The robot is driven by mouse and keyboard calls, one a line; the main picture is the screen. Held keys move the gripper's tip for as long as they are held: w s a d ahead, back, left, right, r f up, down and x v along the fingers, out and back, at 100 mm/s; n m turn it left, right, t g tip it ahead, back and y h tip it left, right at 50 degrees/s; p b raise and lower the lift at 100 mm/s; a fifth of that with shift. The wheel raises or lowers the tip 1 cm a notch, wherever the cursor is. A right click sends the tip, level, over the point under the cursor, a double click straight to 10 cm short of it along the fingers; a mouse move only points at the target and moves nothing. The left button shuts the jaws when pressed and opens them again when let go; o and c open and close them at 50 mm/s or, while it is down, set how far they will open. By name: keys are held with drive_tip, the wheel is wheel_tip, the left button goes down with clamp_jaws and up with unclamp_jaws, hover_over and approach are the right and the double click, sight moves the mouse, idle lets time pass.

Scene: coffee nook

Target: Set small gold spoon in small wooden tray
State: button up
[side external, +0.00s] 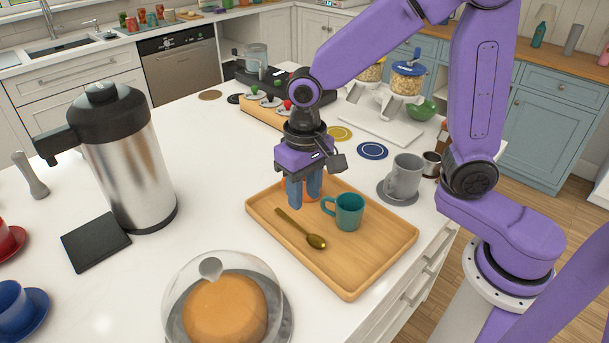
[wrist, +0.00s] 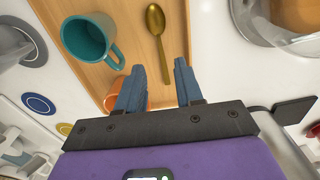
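The small gold spoon (side external: 297,228) lies in the wooden tray (side external: 367,279), its bowl toward the near right and its handle toward the left side. The spoon also shows in the wrist view (wrist: 160,45), lying on the tray floor (wrist: 137,45). My gripper (side external: 304,200) is over the far left part of the tray, pointing down. In the wrist view my gripper (wrist: 158,80) has its two blue fingers well apart with nothing between them. The spoon's handle end is just beyond the fingertips in that view.
A teal mug (side external: 349,213) stands in the tray beside the spoon. An orange cup (wrist: 111,100) is partly hidden by my fingers. A glass-domed cake (side external: 225,308), steel jug (side external: 130,165) and grey mug (side external: 405,177) stand around the tray.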

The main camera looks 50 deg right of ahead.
drive_tip(key=s+d+r+n, duration=0.1)
drive_tip(key=s+d+n, duration=0.4)
drive_tip(key=s, duration=0.4)
drive_tip(key=s+d+r+n, duration=0.1)
drive_tip(key=s+d+n, duration=0.4)
drive_tip(key=s+n, duration=0.3)
drive_tip(key=shift+s+d+r, duration=0.2)
drive_tip(key=shift+s+d, duration=0.2)
drive_tip(key=shift+s, duration=0.5)
idle(0.5)
